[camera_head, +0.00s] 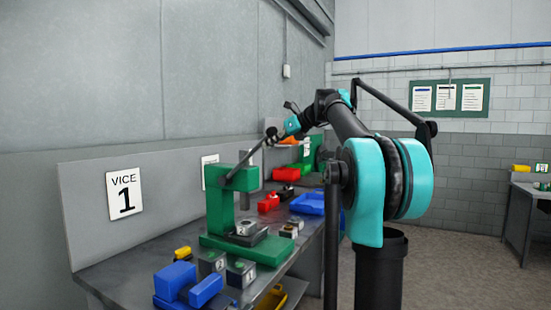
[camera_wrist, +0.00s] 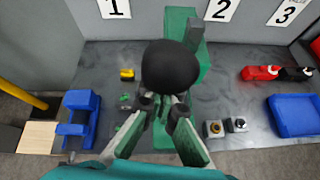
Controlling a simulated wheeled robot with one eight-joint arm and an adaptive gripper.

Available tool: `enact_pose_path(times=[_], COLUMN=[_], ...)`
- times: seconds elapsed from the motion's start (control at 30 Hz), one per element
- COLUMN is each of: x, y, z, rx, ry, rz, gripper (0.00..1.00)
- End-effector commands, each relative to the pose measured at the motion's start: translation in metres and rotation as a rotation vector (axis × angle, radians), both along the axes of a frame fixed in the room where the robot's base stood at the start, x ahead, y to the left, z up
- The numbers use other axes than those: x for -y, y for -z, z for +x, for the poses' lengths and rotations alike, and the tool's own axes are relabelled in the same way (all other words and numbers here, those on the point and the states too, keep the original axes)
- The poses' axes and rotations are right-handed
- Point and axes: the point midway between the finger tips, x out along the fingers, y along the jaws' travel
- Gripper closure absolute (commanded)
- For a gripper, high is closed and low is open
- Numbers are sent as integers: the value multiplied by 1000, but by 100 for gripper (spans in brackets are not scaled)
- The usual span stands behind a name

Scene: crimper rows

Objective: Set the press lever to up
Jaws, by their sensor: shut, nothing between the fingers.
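The green press (camera_head: 220,207) stands on the bench, and its top also shows in the wrist view (camera_wrist: 181,25). Its press lever (camera_head: 246,160) slants up and to the right from the press head, ending in a black ball knob (camera_head: 270,135). In the wrist view the knob (camera_wrist: 170,66) looms large just past my fingertips and hides part of the press. My gripper (camera_wrist: 164,104) is shut with nothing held, right at the knob; I cannot tell whether it touches. In the head view my gripper (camera_head: 280,131) is small beside the knob.
A blue vice (camera_head: 182,283) and small numbered blocks (camera_head: 240,272) stand at the near bench end. Red items (camera_head: 268,203) and a blue bin (camera_head: 307,204) lie farther along the bench. A grey back panel (camera_head: 85,215) rises behind.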

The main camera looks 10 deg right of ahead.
Motion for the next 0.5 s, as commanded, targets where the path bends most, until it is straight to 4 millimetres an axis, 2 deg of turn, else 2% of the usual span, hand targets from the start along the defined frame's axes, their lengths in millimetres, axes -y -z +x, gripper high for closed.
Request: enact_pose_path(times=[0.03,0.2,0.5], x=[-8,-24,-56], y=[-10,-33,-63], z=[1,8,28], rx=[-18,-46,-46], ry=[-4,-1,-2], rz=[-26,-64,-62], gripper=[100,100,100])
